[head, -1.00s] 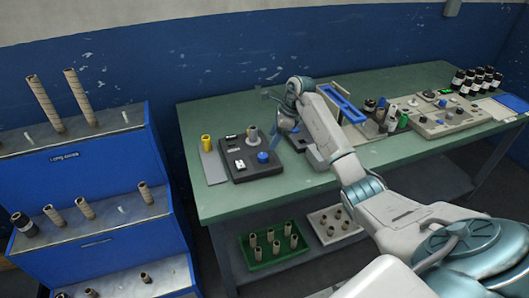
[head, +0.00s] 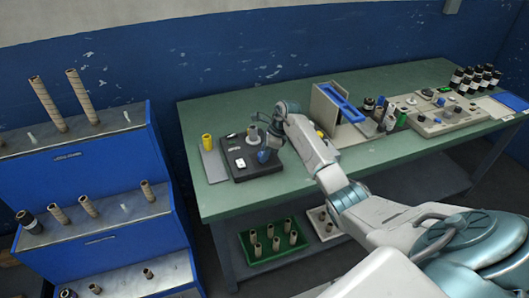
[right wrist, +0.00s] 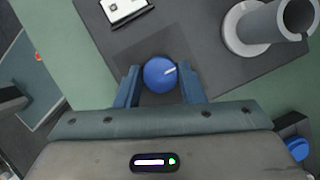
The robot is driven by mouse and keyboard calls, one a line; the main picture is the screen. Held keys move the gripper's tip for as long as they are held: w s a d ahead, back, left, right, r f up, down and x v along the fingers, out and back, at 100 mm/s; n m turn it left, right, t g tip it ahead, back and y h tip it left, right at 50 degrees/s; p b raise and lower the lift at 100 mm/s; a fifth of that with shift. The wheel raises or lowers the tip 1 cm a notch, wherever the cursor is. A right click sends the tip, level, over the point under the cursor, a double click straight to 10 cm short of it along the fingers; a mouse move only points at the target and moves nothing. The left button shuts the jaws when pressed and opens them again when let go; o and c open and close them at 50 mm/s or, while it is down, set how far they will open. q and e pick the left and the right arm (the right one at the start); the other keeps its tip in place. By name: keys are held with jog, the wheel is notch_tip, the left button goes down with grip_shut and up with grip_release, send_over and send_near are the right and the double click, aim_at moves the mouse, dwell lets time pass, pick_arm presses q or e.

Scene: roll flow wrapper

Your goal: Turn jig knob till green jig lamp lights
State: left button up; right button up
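The black jig box (head: 252,167) sits on the left part of the green bench. The fingers look open, with only thin gaps to the knob. In the head view the knob is mostly covered by the right gripper (head: 266,152). I see no lit green lamp on the jig. My left gripper is out of view.
A yellow cylinder (head: 207,142) stands left of the jig. A blue-framed unit (head: 340,100) and a control panel (head: 440,118) stand farther right.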

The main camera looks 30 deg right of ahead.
jog(key=c, duration=0.3)
jog(key=shift+c, duration=0.2)
jog(key=m+t+h+b, duration=0.1)
jog(key=m, duration=0.2)
jog(key=shift+s+a+m, duration=0.1)
jog(key=shift+m, duration=0.3)
jog(key=m+h, duration=0.1)
jog(key=m, duration=0.2)
jog(key=shift+a+m+t, duration=0.1)
jog(key=shift+m+t, duration=0.2)
jog(key=m+h, duration=0.2)
jog(key=m, duration=0.2)
jog(key=shift+b, duration=0.4)
jog(key=shift+m, duration=0.3)
jog(key=o, duration=1)
